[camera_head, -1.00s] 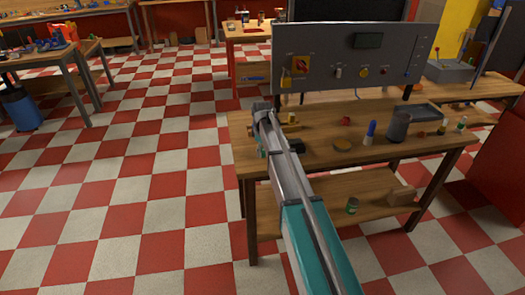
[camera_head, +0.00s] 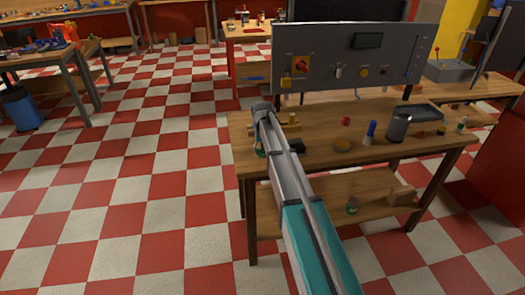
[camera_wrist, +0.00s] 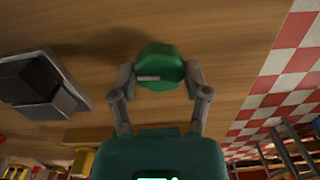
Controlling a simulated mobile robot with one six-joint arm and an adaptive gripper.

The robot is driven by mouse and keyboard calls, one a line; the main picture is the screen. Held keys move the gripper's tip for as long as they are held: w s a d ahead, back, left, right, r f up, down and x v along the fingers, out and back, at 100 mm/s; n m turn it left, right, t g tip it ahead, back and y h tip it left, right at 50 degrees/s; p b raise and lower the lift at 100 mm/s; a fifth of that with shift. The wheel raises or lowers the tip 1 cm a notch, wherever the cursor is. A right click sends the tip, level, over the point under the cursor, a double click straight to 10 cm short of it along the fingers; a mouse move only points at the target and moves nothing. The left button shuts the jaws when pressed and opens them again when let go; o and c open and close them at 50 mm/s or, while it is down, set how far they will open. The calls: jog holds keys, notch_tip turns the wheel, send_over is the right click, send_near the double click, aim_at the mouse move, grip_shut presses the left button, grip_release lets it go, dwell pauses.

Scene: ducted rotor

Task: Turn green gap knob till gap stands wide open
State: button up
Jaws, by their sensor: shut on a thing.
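The green knob (camera_wrist: 160,66) is a faceted green piece with a short pale line on its face, in the upper middle of the wrist view. My gripper (camera_wrist: 159,74) is shut on it, one grey finger touching each side. In the wrist view a dark block on a grey plate (camera_wrist: 43,92) lies to the left, apart from the knob. Whether it belongs to the gap cannot be told. In the head view my arm hides the knob and most of my gripper at the left end of the workbench (camera_head: 330,120).
A grey cup (camera_head: 398,125), a blue-capped item (camera_head: 370,132) and small parts sit right of my arm. The checkered floor (camera_head: 130,200) at left is clear.

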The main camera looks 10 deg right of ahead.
jog(key=shift+m, duration=1.1)
jog(key=o, duration=1.1)
jog(key=shift+n, duration=0.3)
